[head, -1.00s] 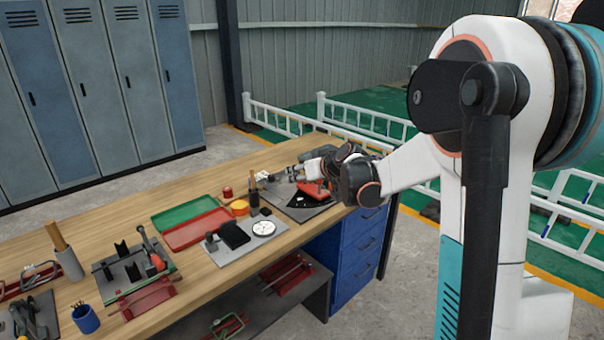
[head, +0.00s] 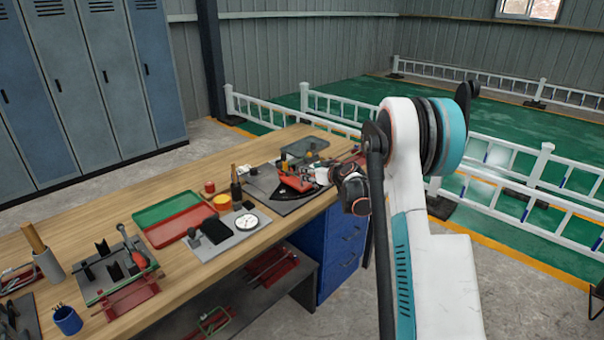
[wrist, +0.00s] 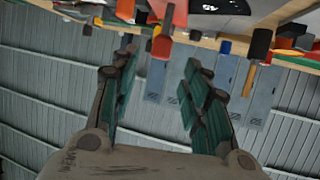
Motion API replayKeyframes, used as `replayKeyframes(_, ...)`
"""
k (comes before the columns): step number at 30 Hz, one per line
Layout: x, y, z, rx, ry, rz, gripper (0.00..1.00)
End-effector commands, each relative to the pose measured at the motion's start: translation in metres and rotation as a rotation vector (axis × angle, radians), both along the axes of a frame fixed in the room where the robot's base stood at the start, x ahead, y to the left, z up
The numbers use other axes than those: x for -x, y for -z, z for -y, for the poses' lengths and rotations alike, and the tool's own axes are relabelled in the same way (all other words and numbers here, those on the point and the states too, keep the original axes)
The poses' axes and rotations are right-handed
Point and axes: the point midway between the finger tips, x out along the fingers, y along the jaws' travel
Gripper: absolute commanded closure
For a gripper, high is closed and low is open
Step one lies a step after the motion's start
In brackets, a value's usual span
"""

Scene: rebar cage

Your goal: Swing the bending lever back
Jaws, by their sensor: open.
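The bender is a grey plate (head: 291,207) at the right end of the bench in the head view, with a black curved sector and a red-orange lever part (head: 297,183) on it. In the wrist view, which is upside down, a red-orange piece (wrist: 165,18) shows at the top, beyond the fingertips. My gripper (wrist: 160,62) is open, with nothing between its fingers. In the head view my wrist is at the right side of the plate, and the fingertips are hard to make out. I cannot tell whether they touch anything.
A dark bottle (head: 236,188), an orange tape roll (head: 222,202) and a dial gauge (head: 246,222) stand left of the plate. Green (head: 168,208) and red (head: 180,227) trays lie further left. A grey bin (head: 307,148) stands behind the bender. Lockers line the wall.

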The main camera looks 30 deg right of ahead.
Motion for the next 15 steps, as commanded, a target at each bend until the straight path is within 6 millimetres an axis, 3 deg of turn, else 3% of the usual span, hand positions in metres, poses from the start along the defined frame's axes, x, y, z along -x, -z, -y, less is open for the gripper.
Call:
replayKeyframes(6, -0.04, 0.018, -0.003, 0.0, -0.001, 0.0, 0.57)
replayKeyframes(15, -0.071, 0.03, -0.006, -0.001, -0.001, 0.0, 0.57)
